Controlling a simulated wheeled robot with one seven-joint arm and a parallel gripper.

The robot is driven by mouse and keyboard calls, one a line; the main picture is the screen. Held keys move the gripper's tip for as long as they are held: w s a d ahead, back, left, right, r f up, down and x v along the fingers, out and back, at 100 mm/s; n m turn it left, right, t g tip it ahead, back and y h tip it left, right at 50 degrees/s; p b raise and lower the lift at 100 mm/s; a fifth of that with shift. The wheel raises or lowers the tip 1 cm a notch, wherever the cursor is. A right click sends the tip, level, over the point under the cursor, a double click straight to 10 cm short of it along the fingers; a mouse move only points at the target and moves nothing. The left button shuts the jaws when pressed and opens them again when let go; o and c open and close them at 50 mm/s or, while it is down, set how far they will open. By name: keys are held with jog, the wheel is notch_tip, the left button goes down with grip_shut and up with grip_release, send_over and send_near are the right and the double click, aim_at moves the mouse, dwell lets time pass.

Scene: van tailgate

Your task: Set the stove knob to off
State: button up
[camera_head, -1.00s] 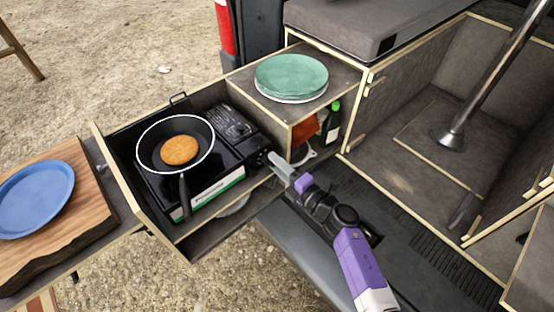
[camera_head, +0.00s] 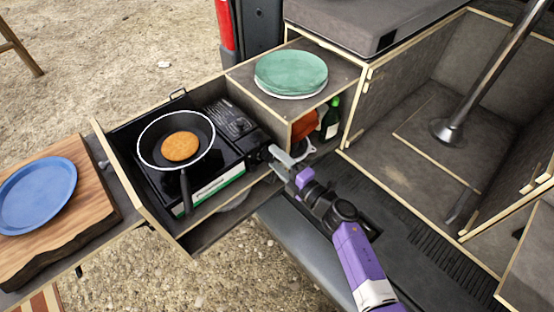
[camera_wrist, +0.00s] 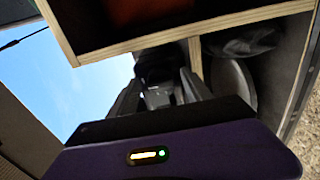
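The black camping stove (camera_head: 205,165) sits in the pulled-out drawer, with a pan (camera_head: 158,150) holding a round brown patty on it. The dark stove knob (camera_head: 258,153) is on the stove's right end, partly hidden, and its setting cannot be read. My gripper (camera_head: 272,161) is just right of the knob with its fingers apart, and it looks empty. In the wrist view the two dark fingers (camera_wrist: 158,92) show with a gap between them and a dark shape beyond. Whether a finger touches the knob cannot be told.
A shelf box (camera_head: 340,78) with green plates (camera_head: 291,74) on top stands close behind my gripper. A green bottle (camera_head: 331,118) and an orange item (camera_head: 305,126) are inside it. A wooden board (camera_head: 95,205) with a blue plate (camera_head: 38,195) lies at the left.

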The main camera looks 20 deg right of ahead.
jog(key=shift+s, duration=0.1)
jog(key=v, duration=0.7)
jog(key=shift+s, duration=0.25)
jog(key=shift+d, duration=0.1)
jog(key=s+d+r+m+t+h, duration=0.3)
jog(key=s+r+m+h, duration=0.1)
jog(key=r+m, duration=0.4)
jog(key=s+a+r+m+g, duration=0.1)
jog(key=s+m, duration=0.3)
jog(key=s, duration=0.6)
jog(key=s+a+r+m+g+h, duration=0.1)
jog(key=s+m, duration=0.4)
jog(key=s, duration=0.6)
jog(key=s+a+r+m+g, duration=0.3)
jog(key=s+a+r+m, duration=0.1)
jog(key=s, duration=0.7)
jog(key=shift+s+r+h, duration=0.2)
jog(key=shift+r+h, duration=0.1)
jog(key=shift+r, duration=0.35)
